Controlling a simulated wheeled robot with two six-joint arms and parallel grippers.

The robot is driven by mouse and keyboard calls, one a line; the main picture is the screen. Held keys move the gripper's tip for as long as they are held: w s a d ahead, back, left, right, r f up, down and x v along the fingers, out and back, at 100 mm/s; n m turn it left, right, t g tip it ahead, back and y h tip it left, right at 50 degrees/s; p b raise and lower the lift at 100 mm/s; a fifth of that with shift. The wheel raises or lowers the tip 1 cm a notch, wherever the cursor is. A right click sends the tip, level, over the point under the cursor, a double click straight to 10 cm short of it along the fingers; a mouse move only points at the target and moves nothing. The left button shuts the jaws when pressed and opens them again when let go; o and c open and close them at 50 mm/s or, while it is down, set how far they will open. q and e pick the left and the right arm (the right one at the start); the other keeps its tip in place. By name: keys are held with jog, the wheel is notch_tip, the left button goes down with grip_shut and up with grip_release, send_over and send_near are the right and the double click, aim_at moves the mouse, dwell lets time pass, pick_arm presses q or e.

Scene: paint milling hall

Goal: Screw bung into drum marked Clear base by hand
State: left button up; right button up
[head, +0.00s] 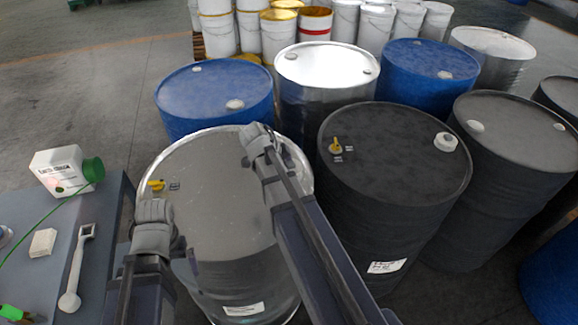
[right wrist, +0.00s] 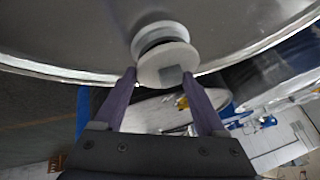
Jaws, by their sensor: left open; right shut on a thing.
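The steel drum (head: 215,215) stands in front of me, with a pale label (head: 243,309) low on its side that I cannot read. My right gripper (head: 256,142) is over the far right part of its lid, near the rim. In the right wrist view it is shut on a pale round bung (right wrist: 167,66) with a square recess, held at its fingertips. The bung is hidden in the head view. I cannot tell whether it touches the drum's opening. My left gripper (head: 155,208) is open and empty over the lid's left edge, near a yellow fitting (head: 157,186).
Black drums (head: 390,170) stand close on the right, blue drums (head: 213,90) and a steel drum behind. A grey table (head: 105,215) at left holds a white bottle (head: 60,168) with a green cap, a pale wrench (head: 77,270) and a small block (head: 43,242).

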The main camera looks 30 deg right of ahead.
jog(key=shift+f+b, duration=0.5)
jog(key=shift+f, duration=0.05)
jog(key=o, duration=1.3)
jog(key=p+v, duration=0.6)
jog(key=v, duration=0.2)
jog(key=shift+f+p, duration=0.1)
jog(key=shift+p, duration=0.2)
